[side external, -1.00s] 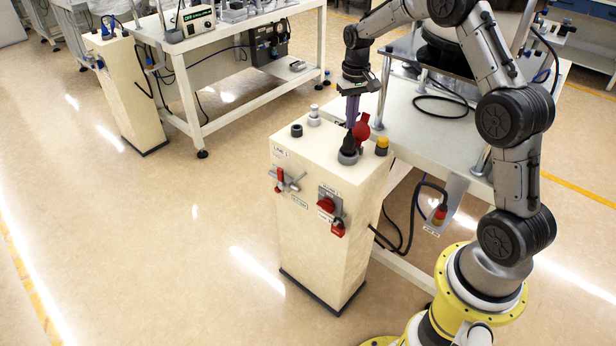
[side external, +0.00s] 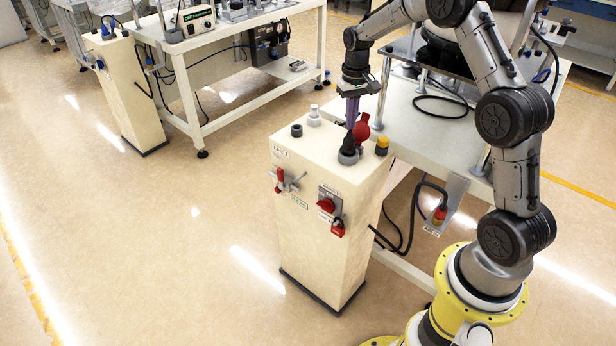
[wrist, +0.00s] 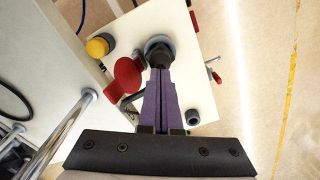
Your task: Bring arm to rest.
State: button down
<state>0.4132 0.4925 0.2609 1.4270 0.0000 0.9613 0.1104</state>
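My gripper (side external: 350,127) points down over the top of a cream pedestal (side external: 318,220), with its purple fingers close together. The fingertips (wrist: 160,78) are at a black plug (wrist: 158,56), and appear closed on its upper part. The plug (side external: 347,143) stands upright in a grey round socket (side external: 347,158) on the pedestal top. The fingers hide part of the plug in the wrist view. A red round cap (wrist: 127,74) stands right beside the plug and fingers.
The pedestal top also carries a yellow knob (side external: 382,144), a dark grey cap (side external: 296,130) and a light grey post (side external: 314,114). A red switch (side external: 327,204) and a red-handled valve (side external: 281,178) are on its front. A white table (side external: 440,140) stands behind.

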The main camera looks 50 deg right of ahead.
jog(key=shift+f, duration=0.75)
dwell(0.6)
jog(key=shift+r, duration=3.05)
